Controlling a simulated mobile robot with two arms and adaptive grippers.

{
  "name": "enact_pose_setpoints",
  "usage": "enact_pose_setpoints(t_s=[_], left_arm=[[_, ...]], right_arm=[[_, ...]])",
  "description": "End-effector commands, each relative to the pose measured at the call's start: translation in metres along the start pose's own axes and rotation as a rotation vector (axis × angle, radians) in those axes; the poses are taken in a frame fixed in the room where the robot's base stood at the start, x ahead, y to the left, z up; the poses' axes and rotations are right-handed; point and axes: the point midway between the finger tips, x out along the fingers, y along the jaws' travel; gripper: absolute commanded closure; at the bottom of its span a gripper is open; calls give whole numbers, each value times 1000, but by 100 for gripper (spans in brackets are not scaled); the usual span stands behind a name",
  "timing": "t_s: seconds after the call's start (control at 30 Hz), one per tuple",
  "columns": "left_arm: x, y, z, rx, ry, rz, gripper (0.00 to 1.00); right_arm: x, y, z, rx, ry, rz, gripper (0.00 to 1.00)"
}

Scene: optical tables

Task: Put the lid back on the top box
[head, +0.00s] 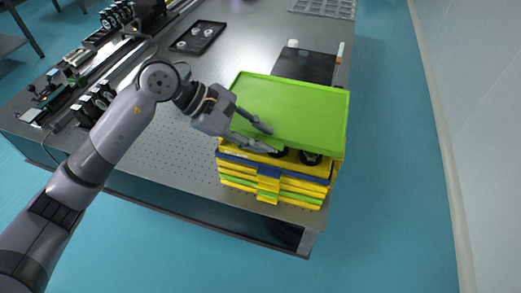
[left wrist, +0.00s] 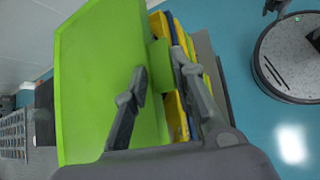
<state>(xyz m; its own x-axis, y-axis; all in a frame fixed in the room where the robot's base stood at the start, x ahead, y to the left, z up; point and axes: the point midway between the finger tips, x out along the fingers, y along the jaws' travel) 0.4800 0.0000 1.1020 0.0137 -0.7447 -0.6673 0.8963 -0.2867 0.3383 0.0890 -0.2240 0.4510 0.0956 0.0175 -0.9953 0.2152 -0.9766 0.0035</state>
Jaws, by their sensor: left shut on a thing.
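The green lid (head: 293,110) lies tilted over the top box (head: 323,170) of a stack at the table's near corner. Its near edge is raised, and dark round items show in the gap under it. My left gripper (head: 268,140) is shut on the lid's near edge, one finger above and one below. In the left wrist view the lid (left wrist: 95,80) fills the left side, with its edge tab between the fingers of the left gripper (left wrist: 160,80). A dark claw-like shape, perhaps my right gripper, is cut off at the top right there.
Below the top box are several yellow, blue and green boxes (head: 270,186). A black flat item (head: 305,67) lies behind the stack. A black tray (head: 199,37) and rail-mounted optics stand at the left. The perforated tabletop (head: 180,135) left of the stack is clear.

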Motion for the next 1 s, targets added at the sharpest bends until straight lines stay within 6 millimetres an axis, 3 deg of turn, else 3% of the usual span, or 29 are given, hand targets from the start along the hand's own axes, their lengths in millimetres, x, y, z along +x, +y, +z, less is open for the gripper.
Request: enact_pose_setpoints(t_s=[0.5, 0.8, 0.83, 1.0], left_arm=[[45, -22, -45, -3, -2, 1, 100], [51, -25, -50, 2, -1, 3, 100], [51, -26, -51, 0, 0, 1, 74], [51, -25, -51, 0, 0, 1, 63]], right_arm=[[-21, 15, 2, 3, -6, 18, 51], [-21, 14, 3, 2, -8, 17, 51], [-21, 14, 3, 2, -8, 17, 51], [-21, 12, 3, 1, -8, 14, 51]])
